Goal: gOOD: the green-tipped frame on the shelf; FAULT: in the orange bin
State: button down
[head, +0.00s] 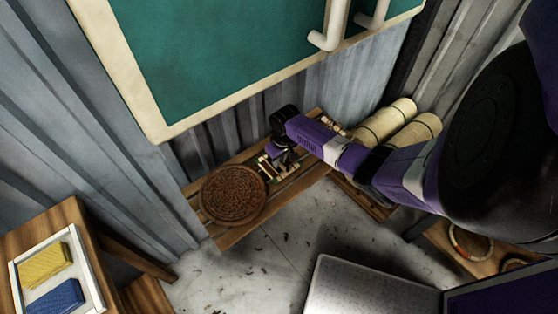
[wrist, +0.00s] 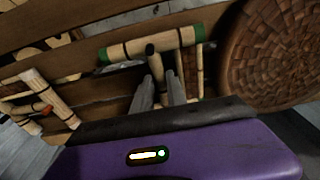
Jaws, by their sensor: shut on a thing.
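The green-tipped frame (wrist: 150,43) is pale cane with dark bands and green ends. It lies across the upper middle of the wrist view, over the wooden slats. My gripper (wrist: 164,55) is shut on it, with the two grey fingers close together at its near side. In the head view my gripper (head: 285,158) is over the slatted wooden shelf (head: 232,240), and the frame (head: 265,168) shows partly beneath it. I cannot tell whether the frame touches the slats. No orange bin is clearly seen.
A round woven mat (head: 233,194) lies left of my gripper on the shelf. Other cane pieces (wrist: 45,95) lie at the left of the wrist view. A side table (head: 60,225) holds a tray with yellow and blue blocks.

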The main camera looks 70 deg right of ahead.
jog(key=shift+f, duration=0.2)
jog(key=c, duration=1.3)
grip_release()
jog(key=shift+o, duration=0.2)
notch_tip(320, 180, up, 9)
jog(key=p, duration=0.9)
